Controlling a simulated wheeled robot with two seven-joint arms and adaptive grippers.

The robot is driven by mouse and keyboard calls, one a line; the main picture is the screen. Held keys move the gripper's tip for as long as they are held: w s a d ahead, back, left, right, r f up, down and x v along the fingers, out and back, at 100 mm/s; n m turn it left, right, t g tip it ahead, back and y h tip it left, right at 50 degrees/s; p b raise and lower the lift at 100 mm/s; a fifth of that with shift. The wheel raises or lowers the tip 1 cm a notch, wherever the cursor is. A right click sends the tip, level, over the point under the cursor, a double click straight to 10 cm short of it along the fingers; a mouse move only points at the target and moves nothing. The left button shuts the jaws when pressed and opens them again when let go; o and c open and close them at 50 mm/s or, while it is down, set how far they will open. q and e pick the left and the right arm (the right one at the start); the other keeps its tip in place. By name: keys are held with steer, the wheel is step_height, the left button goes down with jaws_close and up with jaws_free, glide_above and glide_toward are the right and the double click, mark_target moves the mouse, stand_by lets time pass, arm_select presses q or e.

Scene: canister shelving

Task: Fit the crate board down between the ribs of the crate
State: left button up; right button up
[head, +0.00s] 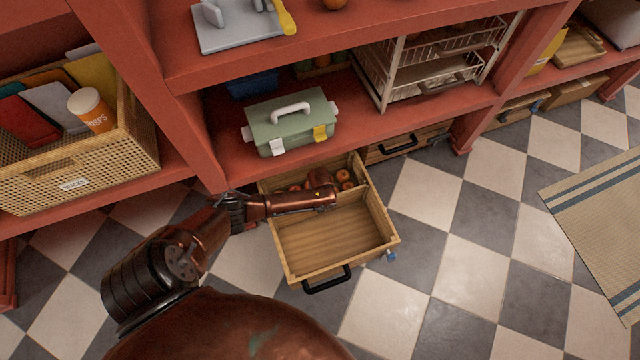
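The wooden crate (340,272) is an open, drawer-like box with a black front handle, standing out below the shelf in the head view. Its front part is empty. Several orange-red round fruits (344,177) lie in its back part. My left arm reaches in from the lower left and lies across the crate's middle. The end of that arm, with my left gripper (321,183), is over the crate; its fingers are not clear. I cannot make out the crate board or the ribs; the arm hides that part. My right gripper is not in view.
A green toolbox (290,118) stands on the red shelf (360,140) just behind the crate. A wicker basket (70,165) is at the left. A second wooden drawer (405,146) sits right of the crate. The checkered floor (450,240) to the right is clear up to a striped mat (600,220).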

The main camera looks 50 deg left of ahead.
arm_select(q)
steer(key=o, duration=0.4)
steer(key=shift+o, duration=0.2)
steer(key=shift+r, duration=0.15)
step_height(320, 180, up, 12)
steer(key=shift+d+f, duration=0.1)
stand_by(0.6)
